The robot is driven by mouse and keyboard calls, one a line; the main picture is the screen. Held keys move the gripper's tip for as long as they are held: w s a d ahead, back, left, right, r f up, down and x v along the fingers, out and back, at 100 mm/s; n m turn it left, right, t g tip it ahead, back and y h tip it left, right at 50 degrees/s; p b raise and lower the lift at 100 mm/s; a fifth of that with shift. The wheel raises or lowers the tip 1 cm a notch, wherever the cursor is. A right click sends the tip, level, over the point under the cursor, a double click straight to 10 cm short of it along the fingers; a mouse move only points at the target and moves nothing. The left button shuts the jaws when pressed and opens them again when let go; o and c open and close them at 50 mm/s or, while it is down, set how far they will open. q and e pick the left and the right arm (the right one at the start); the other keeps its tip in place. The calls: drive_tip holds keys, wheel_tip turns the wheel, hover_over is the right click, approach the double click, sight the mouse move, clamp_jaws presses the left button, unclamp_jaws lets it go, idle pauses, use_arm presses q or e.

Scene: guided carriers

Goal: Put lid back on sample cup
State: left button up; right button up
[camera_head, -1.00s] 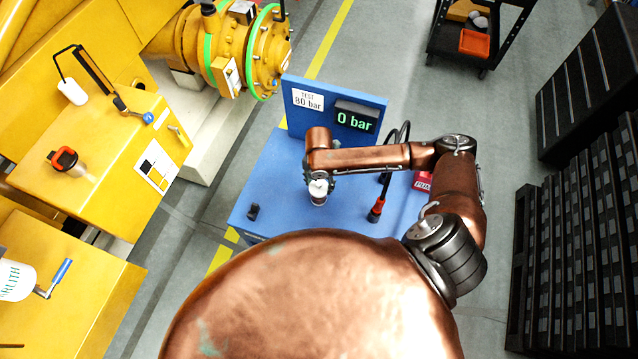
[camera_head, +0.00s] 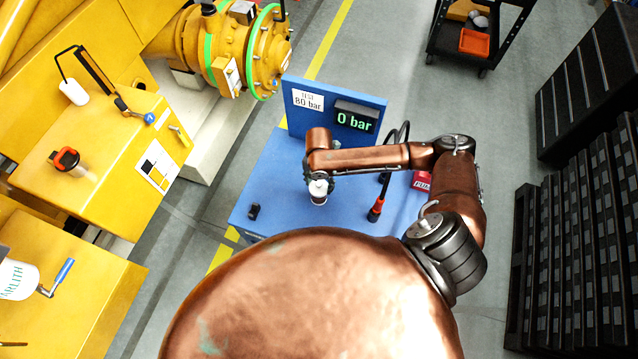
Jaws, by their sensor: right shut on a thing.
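The sample cup (camera_head: 318,200) is a small cup on the blue bench, right under my right gripper. A small white lid (camera_head: 318,187) shows at the top of the cup, between the fingers of my right gripper (camera_head: 318,183). The gripper points down and is shut on the lid. Lid and cup look in line; I cannot tell whether the lid touches the rim. My left gripper is not in view.
The blue bench (camera_head: 270,190) has a back panel with a display (camera_head: 356,118) reading 0 bar. A red and black hand tool (camera_head: 376,209) with a cable stands to the right, near a red box (camera_head: 421,181). A small black part (camera_head: 254,211) is at the left.

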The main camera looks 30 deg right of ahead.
drive_tip(key=o, duration=1)
drive_tip(key=shift+o, duration=0.7)
drive_tip(key=o, duration=0.4)
drive_tip(key=shift+c, duration=0.2)
drive_tip(key=shift+r, duration=0.15)
wheel_tip(320, 180, up, 5)
drive_tip(key=p, duration=0.5)
drive_tip(key=shift+p, duration=0.3)
drive_tip(key=shift+r+p, duration=0.75)
drive_tip(key=shift+r, duration=0.15)
drive_tip(key=shift+c, duration=0.3)
